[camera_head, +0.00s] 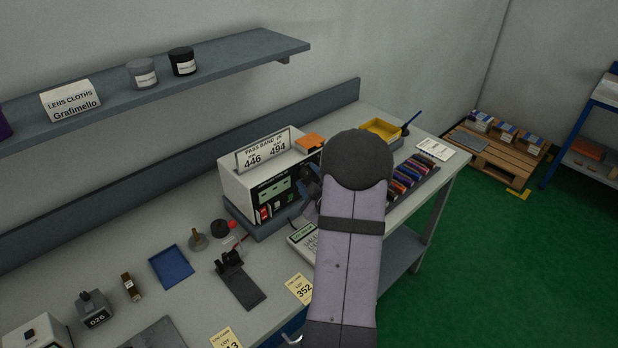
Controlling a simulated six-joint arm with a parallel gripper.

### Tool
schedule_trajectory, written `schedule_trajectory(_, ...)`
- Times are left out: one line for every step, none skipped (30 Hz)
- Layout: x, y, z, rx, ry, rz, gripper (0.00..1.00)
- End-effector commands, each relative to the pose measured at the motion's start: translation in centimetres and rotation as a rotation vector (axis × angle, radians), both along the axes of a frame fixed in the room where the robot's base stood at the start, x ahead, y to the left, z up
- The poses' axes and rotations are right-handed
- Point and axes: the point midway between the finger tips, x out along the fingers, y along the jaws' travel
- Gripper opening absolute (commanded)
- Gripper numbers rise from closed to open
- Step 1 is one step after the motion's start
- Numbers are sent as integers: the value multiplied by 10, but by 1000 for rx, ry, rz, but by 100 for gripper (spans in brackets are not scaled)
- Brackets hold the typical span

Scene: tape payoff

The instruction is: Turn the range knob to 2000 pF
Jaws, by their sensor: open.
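The meter (240,194) is a white box with a black front panel, standing on a grey base on the bench. Its panel shows a green display (273,191) and small red and white parts at the lower left. A card (263,152) on top reads "PASS BAND pF", 446 and 494. My arm covers the right part of the panel, and I cannot make out the range knob or its setting. My gripper (306,194) shows only in part, at the panel's front beside my arm. It is open; its fingertips are mostly hidden, and contact with a knob cannot be told.
A keypad device (302,240) lies before the meter, partly behind my arm. A black clip stand (238,280), blue tray (171,266) and lot cards (299,289) lie to the left and front. A rack of coloured pieces (408,180) and yellow bin (380,131) stand right.

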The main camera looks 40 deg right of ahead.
Motion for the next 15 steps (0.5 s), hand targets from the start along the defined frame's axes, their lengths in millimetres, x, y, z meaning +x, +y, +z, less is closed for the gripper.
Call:
schedule_trajectory(0,0,0,0,0,0,42)
schedule_trajectory(0,0,0,0,0,0,37)
schedule_trajectory(0,0,0,0,0,0,27)
schedule_trajectory(0,0,0,0,0,0,20)
schedule_trajectory(0,0,0,0,0,0,13)
schedule_trajectory(0,0,0,0,0,0,3)
schedule_trajectory(0,0,0,0,0,0,1)
schedule_trajectory(0,0,0,0,0,0,1)
schedule_trajectory(0,0,0,0,0,0,1)
schedule_trajectory(0,0,0,0,0,0,1)
schedule_trajectory(0,0,1,1,0,0,1)
schedule_trajectory(0,0,1,3,-1,0,1)
schedule_trajectory(0,0,1,5,-1,0,1)
schedule_trajectory(0,0,1,9,-1,0,1)
schedule_trajectory(0,0,2,15,0,0,1)
